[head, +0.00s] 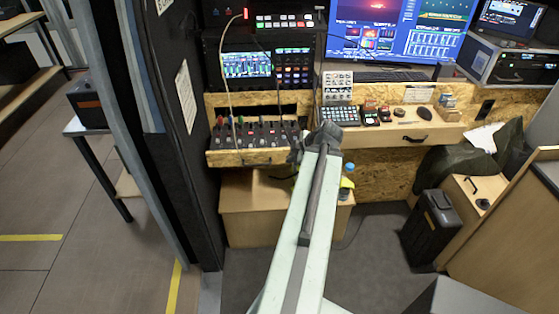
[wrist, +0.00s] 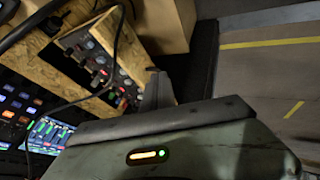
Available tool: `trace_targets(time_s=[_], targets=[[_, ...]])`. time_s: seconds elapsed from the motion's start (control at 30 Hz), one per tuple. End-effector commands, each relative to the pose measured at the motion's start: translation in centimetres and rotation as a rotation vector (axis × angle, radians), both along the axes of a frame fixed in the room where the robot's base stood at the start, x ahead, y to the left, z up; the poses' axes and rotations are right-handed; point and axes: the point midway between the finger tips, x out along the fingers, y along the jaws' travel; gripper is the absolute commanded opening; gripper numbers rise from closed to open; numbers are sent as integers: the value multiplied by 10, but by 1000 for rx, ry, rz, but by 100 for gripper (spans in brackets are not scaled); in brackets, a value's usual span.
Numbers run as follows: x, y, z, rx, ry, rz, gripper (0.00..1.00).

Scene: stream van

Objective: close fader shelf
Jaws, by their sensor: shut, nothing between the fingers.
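The fader shelf (head: 235,158) is a chipboard pull-out tray in the head view, left of centre. It carries a mixer panel (head: 255,133) with coloured knobs and faders, and it sticks out from the opening beneath the rack. The shelf's wooden edge also shows in the wrist view (wrist: 100,35), with knobs beside it. My gripper (head: 297,150) is at the shelf's right front corner, partly hidden by my own arm. In the wrist view my gripper (wrist: 156,88) is shut and empty, close to the panel. I cannot tell whether it touches the shelf.
A cable (head: 226,70) hangs down over the shelf from the rack. A wooden box (head: 250,205) stands below the shelf. To the right is a chipboard drawer (head: 400,132) with small devices on top. A dark wall panel (head: 190,130) stands close on the left.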

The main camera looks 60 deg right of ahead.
Motion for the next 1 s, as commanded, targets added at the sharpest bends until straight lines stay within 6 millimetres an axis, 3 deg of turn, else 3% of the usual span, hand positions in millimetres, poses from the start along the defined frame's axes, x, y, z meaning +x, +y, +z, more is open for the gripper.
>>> trace_targets(time_s=[0.17,0.57,0.6,0.73,1.0], targets=[[10,-2,-20,0,0,0,0],[60,-16,-91,0,1,0,0],[65,-25,-82,-1,1,-2,0],[75,-40,-80,0,1,-3,0],[81,-48,-80,0,1,-4,0]])
